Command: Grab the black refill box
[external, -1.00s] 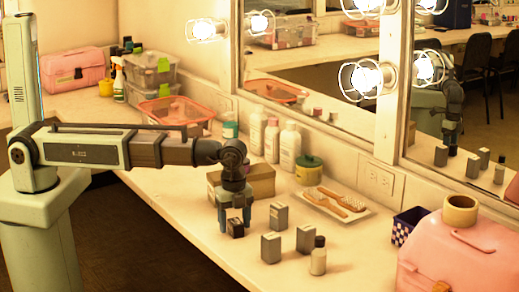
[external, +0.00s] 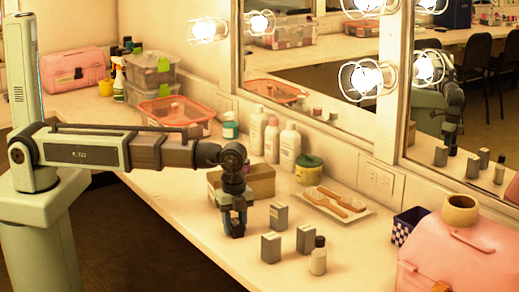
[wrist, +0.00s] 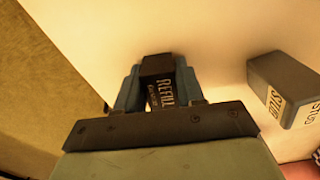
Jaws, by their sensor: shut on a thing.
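The black refill box (wrist: 158,68) stands between the two fingers of my gripper (wrist: 160,88) in the wrist view, with "REFILL" lettering on its side. The fingers are shut on it from both sides. In the external view the box (external: 237,231) shows as a small dark block between the fingertips of my gripper (external: 238,225), which points down at the counter near its front edge. Whether the box still touches the counter I cannot tell.
Several grey boxes stand to the right, one of them (external: 279,216) close to my gripper; a grey box (wrist: 285,85) also shows in the wrist view. A dark-capped bottle (external: 318,258) stands in front. A cardboard box (external: 258,182) is behind. The counter's front edge is near, left.

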